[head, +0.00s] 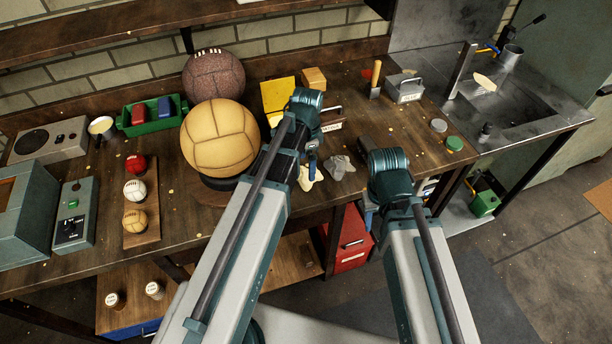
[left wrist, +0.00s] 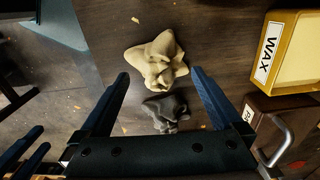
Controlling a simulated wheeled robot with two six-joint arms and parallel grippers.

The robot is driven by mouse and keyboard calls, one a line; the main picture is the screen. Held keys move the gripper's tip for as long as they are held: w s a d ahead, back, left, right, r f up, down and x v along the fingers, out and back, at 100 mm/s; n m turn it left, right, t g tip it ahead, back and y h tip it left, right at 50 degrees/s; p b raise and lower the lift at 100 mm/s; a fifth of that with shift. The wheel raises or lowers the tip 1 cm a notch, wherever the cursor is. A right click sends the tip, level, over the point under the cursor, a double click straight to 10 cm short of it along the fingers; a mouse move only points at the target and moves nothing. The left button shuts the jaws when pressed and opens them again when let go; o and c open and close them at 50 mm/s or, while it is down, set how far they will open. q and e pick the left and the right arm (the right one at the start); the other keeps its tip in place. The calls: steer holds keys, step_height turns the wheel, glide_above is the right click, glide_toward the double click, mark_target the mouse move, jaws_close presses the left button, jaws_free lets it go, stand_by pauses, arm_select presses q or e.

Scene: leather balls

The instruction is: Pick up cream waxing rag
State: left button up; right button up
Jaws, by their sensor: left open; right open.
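The cream waxing rag (head: 306,183) lies crumpled on the workbench near its front edge, partly hidden by my left gripper (head: 312,166) in the head view. In the left wrist view the cream rag (left wrist: 155,62) lies just beyond and between the fingertips of my left gripper (left wrist: 160,75), which is open and empty above the bench. A dark grey rag (left wrist: 166,112) lies beside it, between the fingers in that view; it also shows in the head view (head: 340,166). My right gripper (head: 370,217) is open in front of the bench edge, away from the rags.
A yellow wax box (left wrist: 292,55) and a brown case with a metal handle (left wrist: 285,130) stand close to the rags. A large tan ball (head: 220,138) stands on a stand to the left. A metal sink counter (head: 545,122) is at the right.

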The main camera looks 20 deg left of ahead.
mark_target(306, 166)
arm_select(q)
step_height(306, 166, down, 4)
steer(key=b, duration=0.3)
steer(key=shift+s+a, duration=0.1)
steer(key=shift+a, duration=0.05)
arm_select(e)
step_height(306, 166, down, 4)
steer(key=shift+r, duration=0.1)
arm_select(q)
steer(key=shift+r, duration=0.15)
steer(key=shift+c, duration=0.3)
steer(key=c, duration=1)
steer(key=shift+r, duration=0.1)
arm_select(e)
steer(key=shift+r, duration=0.15)
